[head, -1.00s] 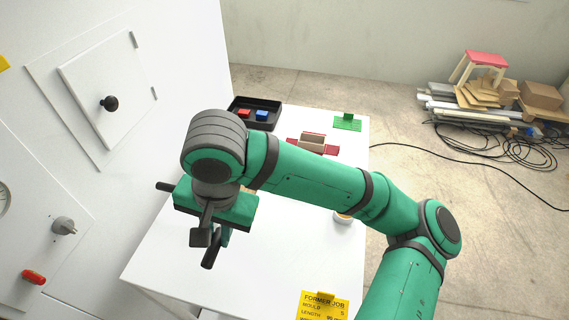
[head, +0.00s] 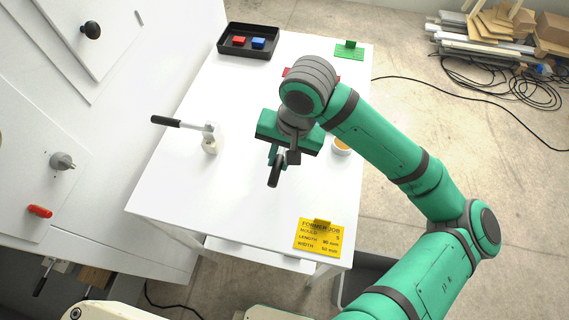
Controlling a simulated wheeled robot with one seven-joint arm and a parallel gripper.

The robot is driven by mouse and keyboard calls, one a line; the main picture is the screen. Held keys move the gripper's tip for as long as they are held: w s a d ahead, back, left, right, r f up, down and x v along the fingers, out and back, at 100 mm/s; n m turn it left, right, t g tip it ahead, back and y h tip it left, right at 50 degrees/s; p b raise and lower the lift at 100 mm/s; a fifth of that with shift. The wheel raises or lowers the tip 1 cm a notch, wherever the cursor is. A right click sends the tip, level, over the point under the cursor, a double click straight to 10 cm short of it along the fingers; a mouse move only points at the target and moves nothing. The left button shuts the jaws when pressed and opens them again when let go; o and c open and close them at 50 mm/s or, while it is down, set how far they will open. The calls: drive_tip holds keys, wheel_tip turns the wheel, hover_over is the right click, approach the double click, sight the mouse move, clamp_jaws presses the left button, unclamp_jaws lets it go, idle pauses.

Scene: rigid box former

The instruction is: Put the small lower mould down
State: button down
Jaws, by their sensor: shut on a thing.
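My gripper (head: 273,160) hangs over the middle of the white table, below the dark wrist, with its jaws pointing down. It is shut on a dark, narrow piece (head: 275,174), which seems to be the small lower mould. The piece sticks out below the green fingers. Its full shape is hidden by the gripper, and I cannot tell its height above the table.
The white table (head: 190,190) is clear at front left. A black-handled tool (head: 182,122) stands left. A black tray (head: 222,45) holds red (head: 238,41) and blue (head: 258,43) blocks.

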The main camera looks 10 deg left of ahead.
drive_tip(key=shift+w+d+f, duration=0.25)
drive_tip(key=shift+w+f, duration=0.1)
drive_tip(key=shift+f, duration=0.15)
drive_tip(key=f, duration=0.3)
drive_tip(key=shift+w+d+f, duration=0.1)
drive_tip(key=shift+w+f, duration=0.1)
drive_tip(key=shift+w, duration=0.1)
drive_tip(key=shift+s, duration=0.15)
drive_tip(key=c, duration=1.9)
unclamp_jaws()
drive_tip(key=shift+d, duration=0.1)
drive_tip(key=shift+s, duration=0.1)
wheel_tip(320, 180, up, 12)
drive_tip(key=d, duration=0.2)
drive_tip(key=shift+d+f, duration=0.1)
